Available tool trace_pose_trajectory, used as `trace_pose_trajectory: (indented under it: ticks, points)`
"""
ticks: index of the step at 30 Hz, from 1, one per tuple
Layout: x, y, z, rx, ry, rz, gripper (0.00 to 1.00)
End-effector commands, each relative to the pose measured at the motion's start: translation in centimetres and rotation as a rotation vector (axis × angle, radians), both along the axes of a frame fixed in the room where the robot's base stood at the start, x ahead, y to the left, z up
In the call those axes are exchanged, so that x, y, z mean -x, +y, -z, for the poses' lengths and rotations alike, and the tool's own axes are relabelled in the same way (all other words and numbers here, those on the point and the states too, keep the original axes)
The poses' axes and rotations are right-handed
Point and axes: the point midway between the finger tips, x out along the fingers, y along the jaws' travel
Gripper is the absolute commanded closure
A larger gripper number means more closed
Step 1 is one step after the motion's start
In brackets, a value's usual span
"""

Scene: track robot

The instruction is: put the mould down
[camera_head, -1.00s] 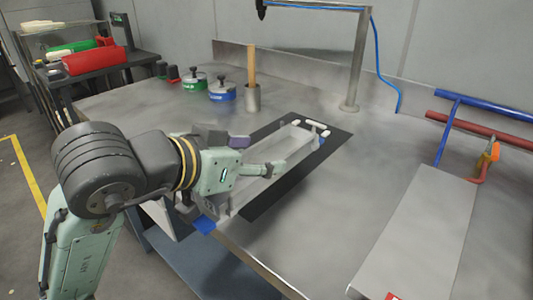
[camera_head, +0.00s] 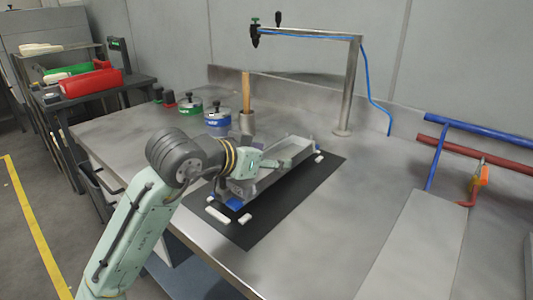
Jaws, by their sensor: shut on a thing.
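The mould (camera_head: 292,149) is a long grey open trough with blue bits at its ends. My gripper (camera_head: 276,163) is shut on it at its left side, near the middle of its length. The mould lies lengthwise over a black mat (camera_head: 285,205) on the metal bench. I cannot tell whether it touches the mat or hangs slightly above it. White blocks (camera_head: 217,215) show on the mat past the mould's near end, and another white block (camera_head: 319,159) is by its far end. My gripper hides part of the mould's left side.
Green and blue tins (camera_head: 218,122) and a metal pot (camera_head: 247,123) with a wooden handle stand behind left. A metal post (camera_head: 350,90) with a blue hose rises behind. Right are a grey plate (camera_head: 420,245) and a blue and red rack (camera_head: 480,122). Bench right of the mat is clear.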

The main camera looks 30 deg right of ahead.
Motion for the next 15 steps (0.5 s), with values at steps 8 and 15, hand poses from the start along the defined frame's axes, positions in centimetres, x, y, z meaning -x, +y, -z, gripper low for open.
trace_pose_trajectory:
  ticks: [8,15]
  points:
    - [0.0,0.0,1.9,0.005,-0.003,0.000,1.00]
    - [0.0,0.0,2.1,0.005,-0.003,-0.001,1.00]
